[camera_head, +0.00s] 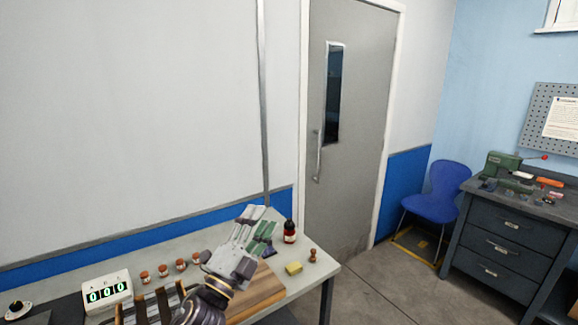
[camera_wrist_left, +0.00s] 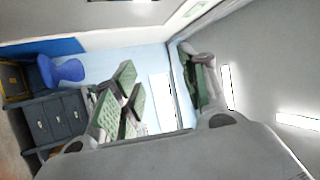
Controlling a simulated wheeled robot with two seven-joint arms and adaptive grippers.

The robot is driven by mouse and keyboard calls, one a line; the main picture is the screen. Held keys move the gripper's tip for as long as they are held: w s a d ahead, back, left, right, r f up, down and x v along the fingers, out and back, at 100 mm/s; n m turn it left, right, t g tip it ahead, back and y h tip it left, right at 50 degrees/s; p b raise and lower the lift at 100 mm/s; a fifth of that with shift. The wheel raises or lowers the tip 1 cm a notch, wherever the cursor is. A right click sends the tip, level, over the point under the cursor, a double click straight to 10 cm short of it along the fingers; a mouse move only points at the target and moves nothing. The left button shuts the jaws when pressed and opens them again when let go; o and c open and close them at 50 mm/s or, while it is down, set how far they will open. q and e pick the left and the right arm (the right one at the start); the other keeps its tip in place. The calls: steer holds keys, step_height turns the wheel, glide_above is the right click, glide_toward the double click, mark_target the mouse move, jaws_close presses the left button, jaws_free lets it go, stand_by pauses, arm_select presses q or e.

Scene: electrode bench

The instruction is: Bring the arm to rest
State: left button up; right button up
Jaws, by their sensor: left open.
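My left gripper (camera_head: 259,229) reaches up from the bottom of the head view, over the right part of the bench (camera_head: 315,262). Its grey fingers with green pads are apart, and nothing shows between them. In the left wrist view the open fingers (camera_wrist_left: 158,82) stand with the room behind them. The gripper hides part of the wooden board (camera_head: 262,290) below it. My right gripper is not in view.
On the bench are a 000 display (camera_head: 107,293), several small red-capped jars (camera_head: 163,271), a dark bottle (camera_head: 290,232), a yellow sponge (camera_head: 294,268) and a small brown stamp-like piece (camera_head: 312,256). A blue chair (camera_head: 447,188) and drawer cabinet (camera_head: 500,243) stand beyond open floor.

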arm_select(q)
steer(key=s+a+f+n+g+y, duration=0.1)
steer(key=a+f+n+g+y, duration=0.2)
steer(key=a+f+n+y, duration=0.55)
steer(key=s+a+f+n+g+y, duration=0.1)
steer(key=a+f+n+g+y, duration=0.3)
steer(key=f, duration=0.7)
steer(key=s+a+f+n+g+h, duration=0.25)
steer(key=s+f+n+g, duration=0.55)
steer(key=s+f, duration=1.1)
steer(key=s+f+m+g, duration=0.1)
steer(key=s+f+g, duration=0.15)
steer(key=f, duration=1.35)
steer(key=s+f+m+g, duration=0.1)
steer(key=s+f, duration=0.2)
steer(key=f, duration=1.3)
steer(key=s+a+f, duration=0.2)
steer(key=s+f, duration=0.7)
steer(key=s, duration=0.1)
steer(key=s+a+f, duration=0.3)
steer(key=s+f, duration=0.7)
steer(key=s, duration=0.1)
steer(key=shift+s+g+y, duration=0.3)
steer(key=shift+g+y, duration=0.1)
steer(key=shift+g, duration=0.05)
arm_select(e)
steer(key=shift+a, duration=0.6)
